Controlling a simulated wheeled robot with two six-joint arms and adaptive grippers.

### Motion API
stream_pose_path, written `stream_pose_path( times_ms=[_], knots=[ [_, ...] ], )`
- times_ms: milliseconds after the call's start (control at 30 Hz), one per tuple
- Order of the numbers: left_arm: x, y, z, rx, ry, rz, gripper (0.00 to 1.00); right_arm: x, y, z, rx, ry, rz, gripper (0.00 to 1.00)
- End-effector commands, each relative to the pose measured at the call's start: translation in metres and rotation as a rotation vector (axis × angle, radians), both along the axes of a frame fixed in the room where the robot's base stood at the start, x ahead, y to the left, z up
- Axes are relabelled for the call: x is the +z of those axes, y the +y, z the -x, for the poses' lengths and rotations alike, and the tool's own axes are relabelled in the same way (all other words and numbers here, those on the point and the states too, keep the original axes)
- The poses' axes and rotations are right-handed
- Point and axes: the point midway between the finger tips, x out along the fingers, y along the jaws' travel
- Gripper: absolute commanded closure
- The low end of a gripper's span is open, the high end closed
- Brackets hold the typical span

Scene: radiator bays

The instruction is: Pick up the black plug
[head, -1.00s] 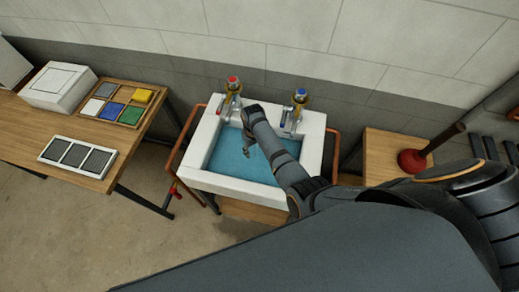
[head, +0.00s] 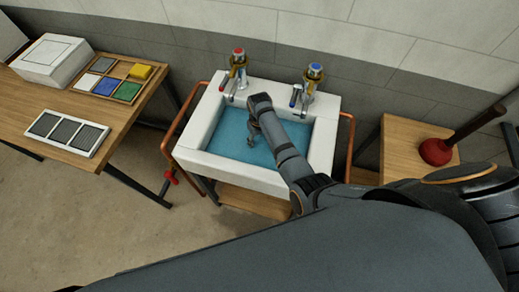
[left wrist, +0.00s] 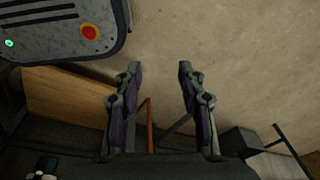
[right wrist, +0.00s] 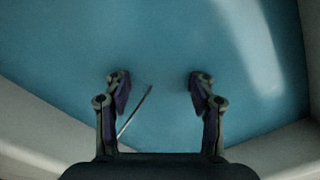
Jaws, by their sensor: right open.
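No black plug can be made out in any view. The white sink (head: 187,150) holds blue water (head: 232,132). My right arm reaches over it, and my right gripper (head: 252,141) is down at the water in the head view. In the right wrist view my right gripper (right wrist: 160,82) is open with nothing held, above the blue water (right wrist: 170,35). A thin, light rod or chain (right wrist: 133,110) slants near its left finger; I cannot tell what it joins. My left gripper (left wrist: 160,70) is open and empty, away from the sink, over bare floor.
Red-topped (head: 238,65) and blue-topped (head: 312,75) taps stand on the sink's back rim. Copper pipes (head: 181,125) flank the sink. A plunger (head: 436,152) stands on a wooden table (head: 397,150) at right. A bench (head: 40,105) at left carries a white box (head: 52,60) and coloured tiles (head: 127,91).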

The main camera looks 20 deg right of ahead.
Motion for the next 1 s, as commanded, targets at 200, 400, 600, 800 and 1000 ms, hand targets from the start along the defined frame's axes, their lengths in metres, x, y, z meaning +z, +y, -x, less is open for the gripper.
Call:
stream_pose_path(
  times_ms=[200, 400, 600, 800, 1000],
  knots=[
    [-0.0223, 0.0003, 0.0129, 0.0, 0.02, -0.001, 0.6, -0.0179, -0.0001, 0.0007, 0.0, 0.0, 0.0, 0.44],
    [-0.0205, 0.0007, 0.0133, 0.001, 0.021, -0.001, 0.6, -0.0165, 0.0, 0.0009, 0.0, 0.001, 0.0, 0.53],
    [-0.0203, 0.0024, 0.0133, 0.0, 0.021, -0.003, 0.6, -0.0166, 0.0, 0.0009, 0.0, 0.001, -0.001, 0.81],
    [-0.0204, 0.0028, 0.0131, 0.0, 0.02, -0.004, 0.6, -0.0167, 0.0001, 0.0009, 0.0, 0.001, -0.001, 1.0],
    [-0.0192, 0.0029, 0.0129, 0.0, 0.02, -0.004, 0.6, -0.0157, 0.0001, 0.0009, 0.0, 0.001, -0.001, 1.0]
  ],
)
